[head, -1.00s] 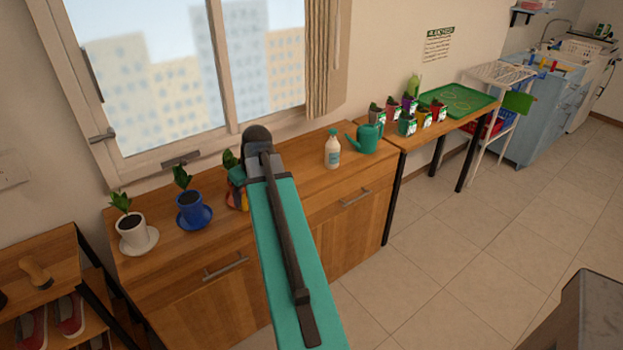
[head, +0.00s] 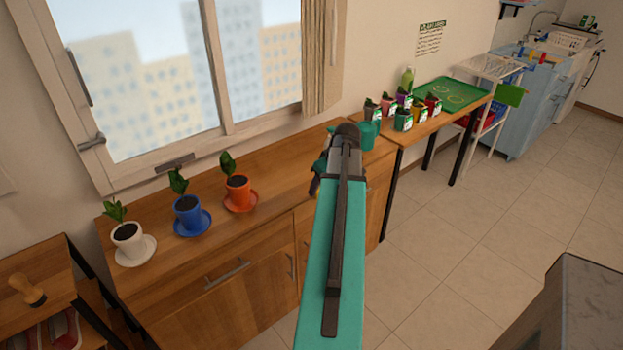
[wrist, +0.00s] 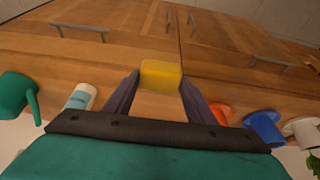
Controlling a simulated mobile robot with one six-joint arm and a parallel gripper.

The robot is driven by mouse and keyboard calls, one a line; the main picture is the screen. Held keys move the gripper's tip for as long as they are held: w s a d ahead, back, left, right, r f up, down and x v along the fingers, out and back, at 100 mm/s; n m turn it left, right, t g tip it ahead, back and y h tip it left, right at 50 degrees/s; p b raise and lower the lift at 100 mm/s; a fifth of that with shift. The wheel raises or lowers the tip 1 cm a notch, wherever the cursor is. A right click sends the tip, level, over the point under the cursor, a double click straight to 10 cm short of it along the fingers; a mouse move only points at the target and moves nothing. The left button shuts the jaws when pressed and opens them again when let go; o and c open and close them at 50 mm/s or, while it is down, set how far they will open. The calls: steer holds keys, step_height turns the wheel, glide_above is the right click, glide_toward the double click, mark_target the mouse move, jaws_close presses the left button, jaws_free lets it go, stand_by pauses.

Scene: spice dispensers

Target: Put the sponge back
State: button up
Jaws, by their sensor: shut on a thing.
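A yellow sponge (wrist: 160,73) is in the wrist view between the two dark fingers of my gripper (wrist: 160,82). The fingers are shut on it from both sides.
White (head: 127,236), blue (head: 188,212) and orange (head: 238,193) potted plants stand on the cabinet's left. A white bottle (wrist: 80,97) and teal watering can (head: 368,134) are near my gripper. Several small pots and a green tray (head: 462,92) fill the table beyond.

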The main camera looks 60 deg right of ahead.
steer(key=shift+s+d+f, duration=0.15)
steer(key=shift+s+d, duration=0.5)
steer(key=shift+s, duration=0.05)
steer(key=shift+w+d, duration=0.1)
steer(key=shift+d, duration=0.05)
steer(key=w+d+p, duration=0.1)
steer(key=w+d, duration=0.2)
steer(key=w, duration=0.1)
steer(key=w+d+f+p, duration=0.1)
steer(key=w+d+p, duration=0.1)
steer(key=w+d, duration=0.1)
steer(key=w+d+p, duration=0.1)
steer(key=w+d, duration=0.3)
steer(key=w, duration=0.1)
steer(key=shift+f+p, duration=0.2)
steer(key=shift+p, duration=0.2)
steer(key=shift+f, duration=0.1)
steer(key=shift+f+p, duration=0.85)
steer(key=shift+f, duration=0.85)
steer(key=shift+f, duration=0.15)
